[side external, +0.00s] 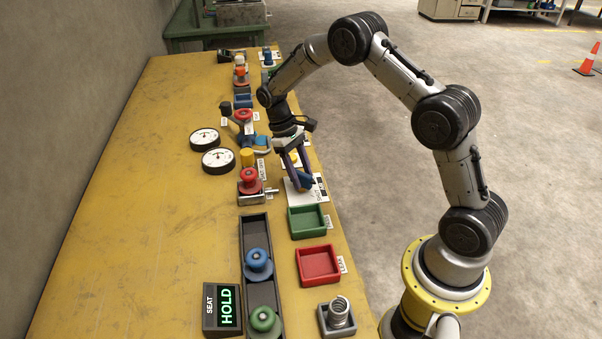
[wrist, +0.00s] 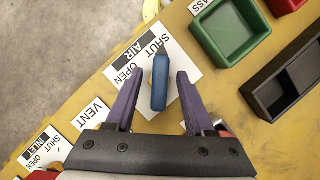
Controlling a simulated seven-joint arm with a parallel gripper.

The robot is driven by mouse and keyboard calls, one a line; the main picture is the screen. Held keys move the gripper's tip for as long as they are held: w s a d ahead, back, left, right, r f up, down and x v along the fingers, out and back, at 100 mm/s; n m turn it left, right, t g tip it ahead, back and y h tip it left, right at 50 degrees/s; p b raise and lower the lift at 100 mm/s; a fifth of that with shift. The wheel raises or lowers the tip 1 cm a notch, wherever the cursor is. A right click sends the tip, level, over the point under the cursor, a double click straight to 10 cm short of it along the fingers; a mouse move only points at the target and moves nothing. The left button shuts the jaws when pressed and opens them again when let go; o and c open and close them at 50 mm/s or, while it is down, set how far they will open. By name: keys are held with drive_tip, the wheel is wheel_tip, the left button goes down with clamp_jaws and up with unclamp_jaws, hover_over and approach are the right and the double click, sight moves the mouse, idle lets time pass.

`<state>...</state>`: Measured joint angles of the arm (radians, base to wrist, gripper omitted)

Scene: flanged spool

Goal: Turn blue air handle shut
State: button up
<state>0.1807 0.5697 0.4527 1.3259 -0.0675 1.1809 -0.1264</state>
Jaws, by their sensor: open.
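The blue air handle (wrist: 160,84) sits on a white label plate (wrist: 189,80) printed SHUT, AIR and OPEN. In the wrist view it lies lengthwise, with its dark tip near the AIR and SHUT lettering. My gripper (wrist: 156,78) is open, with one purple finger on each side of the handle and a visible gap on both sides. In the side view, my gripper (side external: 297,182) is low over the plate, and the handle (side external: 306,182) shows partly behind the fingers. Whether the fingers reach down beside the handle is hard to tell.
A green tray (side external: 307,222) and red tray (side external: 319,265) stand on the near side. A red-topped spool (side external: 250,182) and two gauges (side external: 218,160) stand to the left. VENT (wrist: 91,115) and INLET labels lie beside my gripper. The table edge is close by.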

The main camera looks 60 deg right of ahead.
drive_tip(key=v, duration=1.4)
drive_tip(key=shift+f, duration=0.1)
